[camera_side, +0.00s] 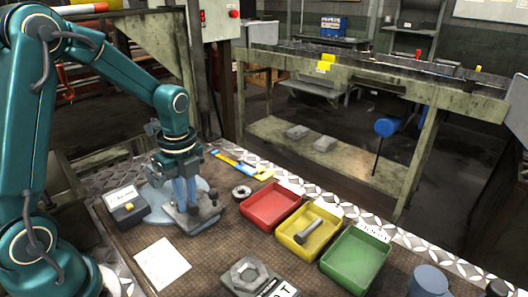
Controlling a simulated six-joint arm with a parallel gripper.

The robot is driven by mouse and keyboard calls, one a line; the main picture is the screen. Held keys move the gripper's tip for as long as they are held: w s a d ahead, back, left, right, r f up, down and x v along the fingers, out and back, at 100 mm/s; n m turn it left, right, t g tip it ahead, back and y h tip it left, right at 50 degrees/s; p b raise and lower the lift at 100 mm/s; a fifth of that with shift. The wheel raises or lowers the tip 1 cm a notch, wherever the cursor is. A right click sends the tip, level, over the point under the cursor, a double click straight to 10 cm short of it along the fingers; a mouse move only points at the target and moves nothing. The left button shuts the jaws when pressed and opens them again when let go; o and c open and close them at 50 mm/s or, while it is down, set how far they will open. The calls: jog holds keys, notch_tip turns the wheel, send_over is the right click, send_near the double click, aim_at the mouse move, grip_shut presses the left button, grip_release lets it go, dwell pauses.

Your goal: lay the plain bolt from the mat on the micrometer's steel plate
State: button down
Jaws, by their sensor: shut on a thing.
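My gripper (186,202), with blue fingers, points down at the left of the bench, low over the grey steel plate and block (196,219) that I take for the micrometer. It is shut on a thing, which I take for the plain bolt. The bolt is too small and too covered by the fingers to make out. I cannot tell whether it touches the plate. A pale blue-grey round disc (157,207) lies behind and left of the plate. The brown bench surface (215,262) is around them.
Red (269,222), yellow (284,244) and green (355,278) trays stand to the right. A grey bolt (306,236) lies in the yellow one. A dark ring (241,191), a box with a yellow part (126,209) and a white sheet (162,264) are near the plate.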

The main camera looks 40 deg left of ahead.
jog(key=shift+f, duration=0.7)
jog(key=c, duration=0.8)
grip_release()
jog(key=shift+o, duration=0.2)
